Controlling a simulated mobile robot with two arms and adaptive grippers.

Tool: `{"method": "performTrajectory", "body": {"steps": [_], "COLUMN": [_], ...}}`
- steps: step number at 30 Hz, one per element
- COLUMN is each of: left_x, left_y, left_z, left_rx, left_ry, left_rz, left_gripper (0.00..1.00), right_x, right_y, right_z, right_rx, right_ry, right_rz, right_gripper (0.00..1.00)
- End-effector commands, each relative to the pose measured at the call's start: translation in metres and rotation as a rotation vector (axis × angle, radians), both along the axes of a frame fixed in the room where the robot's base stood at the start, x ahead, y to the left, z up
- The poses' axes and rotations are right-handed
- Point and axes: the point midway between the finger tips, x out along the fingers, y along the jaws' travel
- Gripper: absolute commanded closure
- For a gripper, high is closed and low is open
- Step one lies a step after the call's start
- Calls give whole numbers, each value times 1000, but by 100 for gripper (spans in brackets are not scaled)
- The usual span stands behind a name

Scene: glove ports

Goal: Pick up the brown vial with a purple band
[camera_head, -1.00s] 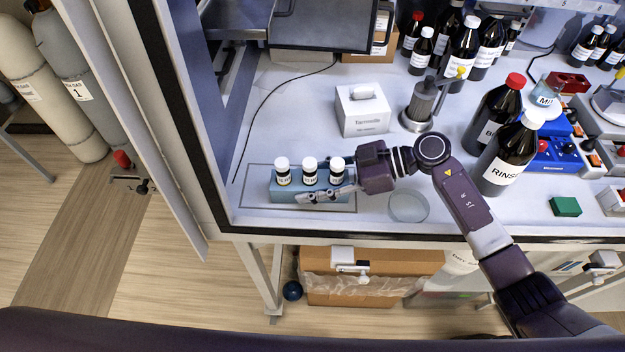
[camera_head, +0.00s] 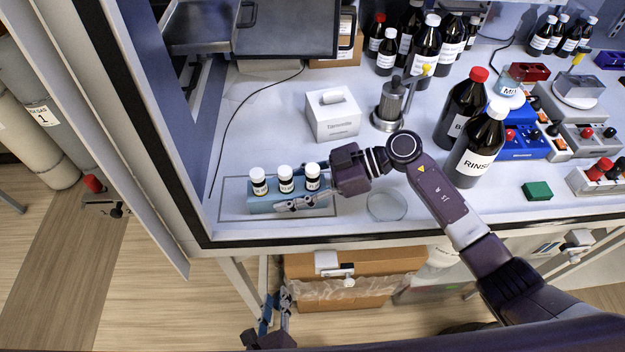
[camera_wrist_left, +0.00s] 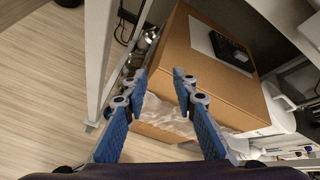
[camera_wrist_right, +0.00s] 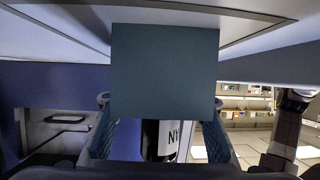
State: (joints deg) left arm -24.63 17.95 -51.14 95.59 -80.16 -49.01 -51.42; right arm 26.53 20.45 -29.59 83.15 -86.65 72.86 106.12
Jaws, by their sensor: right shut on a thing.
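Three dark vials with white caps and white labels stand in a row in a blue rack (camera_head: 262,206) on the bench: left vial (camera_head: 259,183), middle vial (camera_head: 285,180), right vial (camera_head: 312,177). The bands are too small to tell which is purple. My right gripper (camera_head: 300,203) reaches in from the right, a finger along the rack's front side. In the right wrist view, the fingers sit on both sides of the rack's end (camera_wrist_right: 165,70), with a labelled dark vial (camera_wrist_right: 151,140) behind. My left gripper (camera_head: 274,303) is low before the bench, open and empty (camera_wrist_left: 155,75).
A glass dish (camera_head: 387,206) lies right of the rack. A white tissue box (camera_head: 333,115) and a metal cylinder (camera_head: 390,103) stand behind. Large brown bottles (camera_head: 479,150) stand further right. A cardboard box (camera_head: 385,263) sits under the bench, near my left gripper.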

Motion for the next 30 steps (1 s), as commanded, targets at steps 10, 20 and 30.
{"method": "performTrajectory", "body": {"steps": [10,20,30], "left_x": [16,42,82], "left_y": [-63,-73,-79], "left_z": [195,275,287], "left_rx": [268,454,491], "left_ry": [-370,-484,-511], "left_rz": [-210,-299,-307], "left_gripper": [74,74,74], "right_x": [0,0,0], "right_y": [0,0,0], "right_z": [0,0,0], "right_rx": [1,1,1], "right_ry": [0,0,0], "right_rz": [0,0,0], "right_gripper": [83,83,83]}}
